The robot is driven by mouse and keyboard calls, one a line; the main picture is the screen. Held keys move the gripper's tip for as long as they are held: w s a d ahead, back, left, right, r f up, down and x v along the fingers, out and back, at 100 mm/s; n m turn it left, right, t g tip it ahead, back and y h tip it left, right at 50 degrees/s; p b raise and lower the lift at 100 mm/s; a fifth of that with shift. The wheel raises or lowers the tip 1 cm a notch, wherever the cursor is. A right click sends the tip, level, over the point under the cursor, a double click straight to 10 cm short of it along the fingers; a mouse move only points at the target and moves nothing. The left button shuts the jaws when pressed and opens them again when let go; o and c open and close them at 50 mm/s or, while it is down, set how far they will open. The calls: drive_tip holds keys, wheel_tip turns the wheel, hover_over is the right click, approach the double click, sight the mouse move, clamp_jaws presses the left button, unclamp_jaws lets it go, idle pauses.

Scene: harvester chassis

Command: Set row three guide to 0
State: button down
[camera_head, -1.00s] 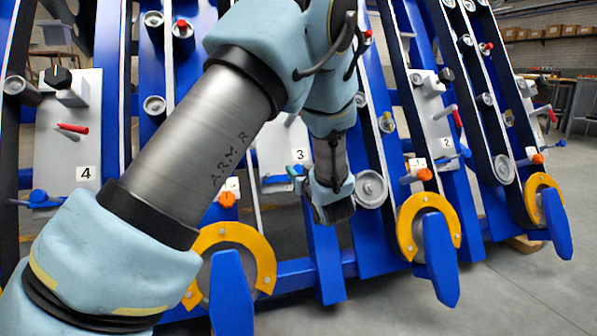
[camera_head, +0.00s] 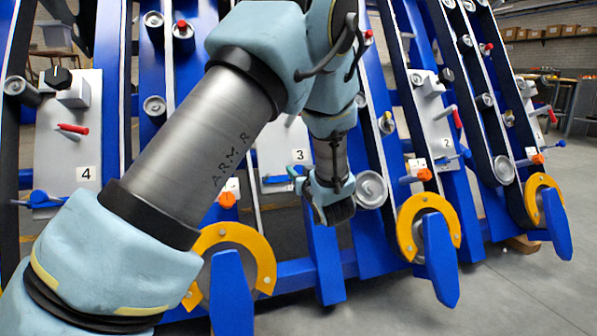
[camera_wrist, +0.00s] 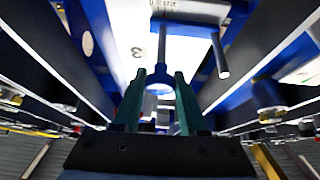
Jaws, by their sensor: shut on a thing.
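The row three plate (camera_head: 270,160) is pale, carries the label 3 (camera_head: 300,154) and is largely hidden behind my arm in the head view. The label also shows sideways in the wrist view (camera_wrist: 137,52). The blue row three guide (camera_head: 274,180) lies low on this plate. My gripper (camera_wrist: 163,77) has dark green fingers, shut on the guide's rounded blue end (camera_wrist: 160,87). In the head view, my gripper's fingertips (camera_head: 297,171) reach the plate's lower right. The guide's scale and exact setting cannot be read.
Rows four (camera_head: 86,173) and two (camera_head: 446,143) have similar plates with red levers and blue guides. A grey pin (camera_wrist: 220,55) stands close right of my fingers. Blue frame bars and yellow collars (camera_head: 238,236) surround the arm. Open floor lies at the right.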

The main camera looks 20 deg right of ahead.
drive_tip(key=shift+s+d+p, duration=0.2)
drive_tip(key=shift+d+p, duration=0.6)
drive_tip(key=shift+d, duration=0.45)
drive_tip(key=shift+c, duration=2.3)
unclamp_jaws()
drive_tip(key=s+a+p, duration=0.1)
drive_tip(key=s+p, duration=0.3)
drive_tip(key=s, duration=0.6)
drive_tip(key=shift+s+a, duration=0.15)
drive_tip(key=shift+s, duration=0.2)
